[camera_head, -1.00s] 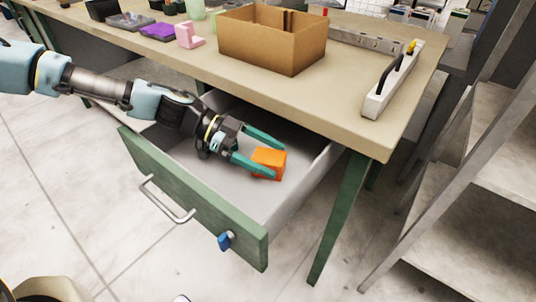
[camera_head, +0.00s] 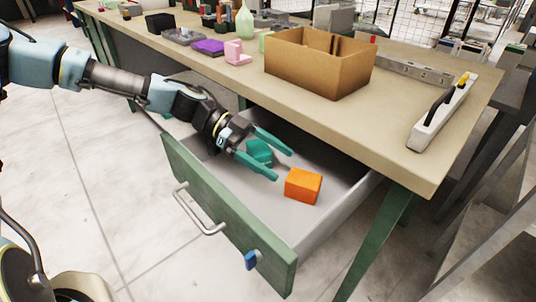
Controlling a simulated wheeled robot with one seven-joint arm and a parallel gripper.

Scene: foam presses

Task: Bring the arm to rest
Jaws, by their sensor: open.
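My gripper (camera_head: 284,164) is open, with its two teal fingers spread. It hangs over the open drawer (camera_head: 338,224) of the workbench. Nothing is between the fingertips that I can see. An orange block (camera_head: 303,186) lies on the drawer floor, to the right of the fingers and apart from them in the picture. My arm reaches in from the left, above the drawer's green front.
The workbench top (camera_head: 375,125) overhangs the drawer. On it stand a cardboard box (camera_head: 318,66), a white tool with a black handle (camera_head: 441,112), a pink piece (camera_head: 236,53) and a purple piece (camera_head: 208,47). The drawer front has a metal handle (camera_head: 197,212) and a blue key tag (camera_head: 251,261).

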